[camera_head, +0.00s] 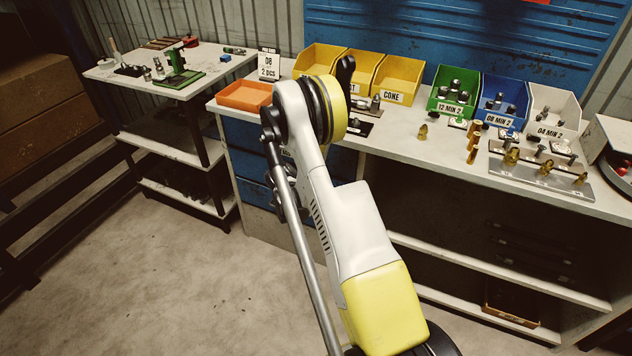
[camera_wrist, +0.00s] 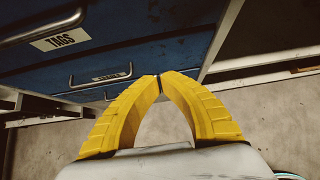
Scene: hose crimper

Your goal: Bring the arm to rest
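My arm (camera_head: 350,225), white and yellow with a grey tube beside it, rises from the bottom of the head view to a joint in front of the workbench. My gripper is not clearly visible in the head view, hidden by the arm. In the wrist view my gripper (camera_wrist: 160,77) has two yellow ribbed fingers that meet at their tips. Nothing shows between them. It hangs in front of blue drawers (camera_wrist: 105,45), one labelled TAGS, and points along the bench front, apart from them as far as I can tell.
The workbench (camera_head: 420,150) carries an orange tray (camera_head: 244,96), yellow, green, blue and white bins, and a metal plate (camera_head: 530,172) with brass fittings. A side table (camera_head: 215,62) holds a green tool (camera_head: 180,78). The concrete floor (camera_head: 170,270) at left is clear.

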